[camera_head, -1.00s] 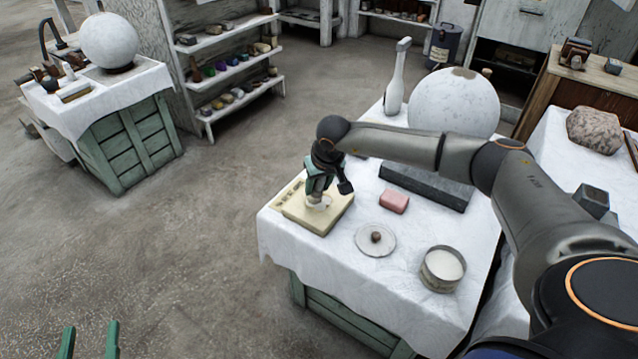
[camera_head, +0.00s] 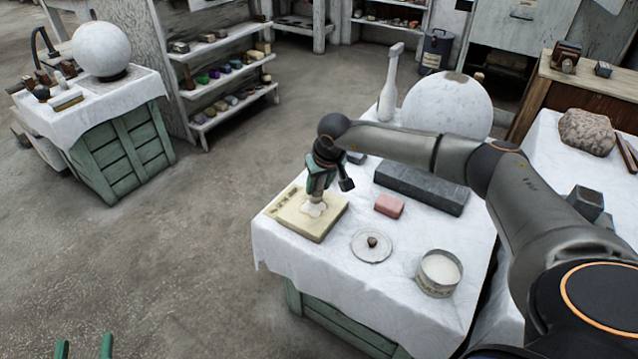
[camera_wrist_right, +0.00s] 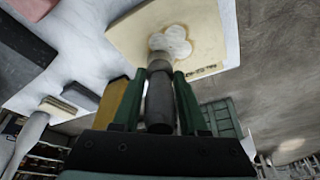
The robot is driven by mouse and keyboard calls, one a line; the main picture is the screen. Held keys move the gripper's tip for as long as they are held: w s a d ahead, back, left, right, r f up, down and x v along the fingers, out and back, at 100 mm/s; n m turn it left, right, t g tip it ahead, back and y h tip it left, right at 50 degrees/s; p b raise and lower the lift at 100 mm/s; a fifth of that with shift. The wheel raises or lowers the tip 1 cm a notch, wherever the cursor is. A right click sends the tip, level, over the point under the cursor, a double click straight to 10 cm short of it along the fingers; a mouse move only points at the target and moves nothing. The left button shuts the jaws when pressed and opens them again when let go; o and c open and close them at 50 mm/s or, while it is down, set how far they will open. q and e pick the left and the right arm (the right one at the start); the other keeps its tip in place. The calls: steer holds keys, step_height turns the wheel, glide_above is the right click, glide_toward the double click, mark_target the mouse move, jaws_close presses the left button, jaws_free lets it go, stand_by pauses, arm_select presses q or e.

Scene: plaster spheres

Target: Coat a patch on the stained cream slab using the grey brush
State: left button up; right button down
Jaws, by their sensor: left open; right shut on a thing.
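The cream slab (camera_head: 325,228) lies flat near the left corner of the white-clothed table. Dark marks run along one edge of it. My right gripper (camera_head: 318,190) is above the slab, shut on the grey brush. In the right wrist view the grey brush (camera_wrist_right: 160,100) sits between the green fingers, its head at the slab (camera_wrist_right: 210,25). A pale lobed patch (camera_wrist_right: 172,42) shows on the slab around the brush head. In the head view the brush is mostly hidden by the gripper. My left gripper (camera_head: 84,349) is open and empty at the bottom left edge, away from the table.
A round tin of white stuff (camera_head: 438,273), a lid with a knob (camera_head: 372,246) and a pink block (camera_head: 389,206) stand right of the slab. A dark grey slab (camera_head: 425,188) and a large white sphere (camera_head: 447,104) are behind.

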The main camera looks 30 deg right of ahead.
steer(key=shift+s+a+r+p, duration=0.2)
steer(key=shift+a+r+p, duration=0.35)
steer(key=shift+r, duration=0.1)
steer(key=shift+r+p, duration=0.8)
steer(key=shift+r, duration=0.4)
steer(key=shift+r, duration=0.1)
step_height(320, 180, up, 4)
steer(key=p, duration=0.3)
